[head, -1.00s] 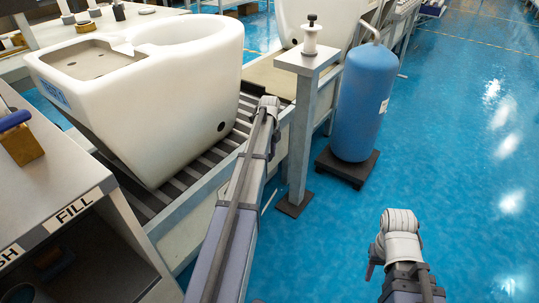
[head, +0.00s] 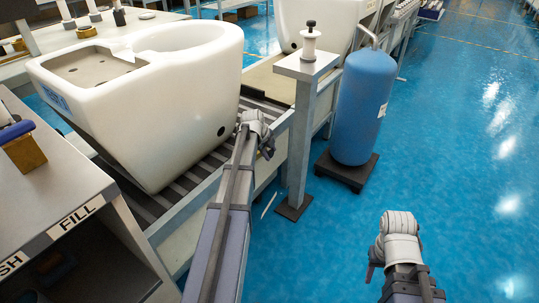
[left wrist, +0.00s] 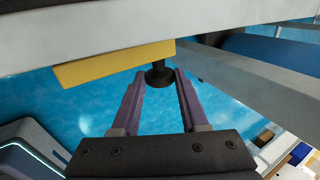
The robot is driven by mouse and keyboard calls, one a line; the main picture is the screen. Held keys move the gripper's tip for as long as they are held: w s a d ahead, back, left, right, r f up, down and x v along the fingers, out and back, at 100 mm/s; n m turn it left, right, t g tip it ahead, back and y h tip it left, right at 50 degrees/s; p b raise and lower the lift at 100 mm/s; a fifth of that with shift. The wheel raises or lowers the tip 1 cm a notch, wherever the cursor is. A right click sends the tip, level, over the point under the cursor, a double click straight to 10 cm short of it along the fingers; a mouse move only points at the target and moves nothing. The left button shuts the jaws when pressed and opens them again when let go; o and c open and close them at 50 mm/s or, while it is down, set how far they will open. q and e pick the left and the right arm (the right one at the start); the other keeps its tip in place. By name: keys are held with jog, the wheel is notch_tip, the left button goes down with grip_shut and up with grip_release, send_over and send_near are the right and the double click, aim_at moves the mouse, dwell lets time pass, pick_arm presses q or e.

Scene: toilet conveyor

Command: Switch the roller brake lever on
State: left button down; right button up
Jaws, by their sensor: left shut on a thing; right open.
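The roller brake lever shows in the left wrist view as a short black knob (left wrist: 160,75) beside a yellow plate (left wrist: 112,62), under the conveyor's grey side rail. The purple fingers of my left gripper (left wrist: 158,88) stand on either side of the knob and are shut on it. In the head view my left gripper (head: 266,146) is at the conveyor's near side, low beside the rail; the lever is hidden there. My right gripper (head: 398,250) is open and empty over the blue floor, away from the conveyor; its fingers are mostly hidden.
A white toilet (head: 185,120) stands on the conveyor rollers (head: 185,185). A grey post (head: 300,130) with a white-and-black knob on top and a blue tank (head: 362,105) stand right of my left gripper. A FILL-labelled cabinet (head: 45,215) is at left. The floor at right is clear.

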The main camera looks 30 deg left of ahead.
pick_arm(q)
jog(key=shift+r+t, duration=0.4)
jog(key=shift+t, duration=0.2)
jog(key=shift+c, duration=2.2)
grip_release()
jog(key=shift+s+r, duration=0.1)
jog(key=p+v, duration=0.6)
jog(key=v, duration=0.1)
jog(key=shift+s+r, duration=0.2)
jog(key=shift+r, duration=0.05)
jog(key=shift+a, duration=0.1)
